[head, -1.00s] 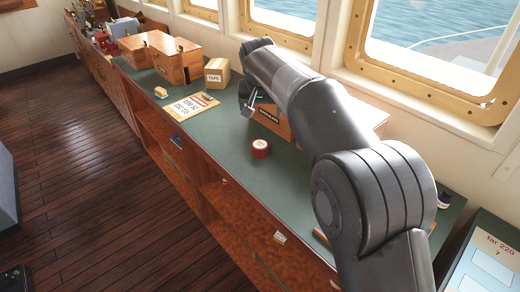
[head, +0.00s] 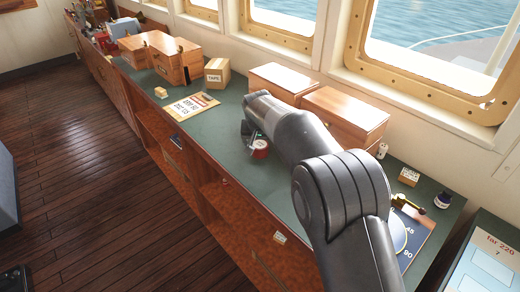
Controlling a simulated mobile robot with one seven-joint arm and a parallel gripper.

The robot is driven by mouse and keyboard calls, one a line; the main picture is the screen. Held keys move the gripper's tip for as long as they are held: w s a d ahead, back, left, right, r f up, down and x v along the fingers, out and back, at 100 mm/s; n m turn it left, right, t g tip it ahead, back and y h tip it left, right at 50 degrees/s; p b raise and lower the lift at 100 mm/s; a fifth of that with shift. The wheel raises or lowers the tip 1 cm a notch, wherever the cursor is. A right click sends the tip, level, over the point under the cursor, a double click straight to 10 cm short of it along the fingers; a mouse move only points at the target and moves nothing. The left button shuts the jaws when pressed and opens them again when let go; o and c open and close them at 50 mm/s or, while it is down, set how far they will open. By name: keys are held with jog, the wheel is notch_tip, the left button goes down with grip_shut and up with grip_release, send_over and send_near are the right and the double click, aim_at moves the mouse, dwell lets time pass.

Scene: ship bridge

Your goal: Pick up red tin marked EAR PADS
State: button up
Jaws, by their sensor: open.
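A small round red tin (head: 261,152) with a pale label stands on the green counter top (head: 222,152); the lettering is too small to read. My gripper (head: 250,140) is open and low over the counter, right at the tin's upper left side in the head view. My arm covers part of the tin's surroundings, and I cannot tell whether the fingers are around the tin or only beside it.
Two wooden boxes (head: 345,112) stand behind my arm by the windows. A TAPE carton (head: 217,75) and a yellow-edged card (head: 189,105) lie further left. A dark bottle (head: 443,199) and a small box (head: 409,177) stand right. The counter's front edge is near the tin.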

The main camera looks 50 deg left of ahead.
aim_at(260, 145)
jog(key=x, duration=0.3)
jog(key=shift+a+f, duration=0.2)
jog(key=shift+f, duration=0.1)
jog(key=shift+c, duration=0.4)
jog(key=c, duration=1)
jog(key=shift+r, duration=0.1)
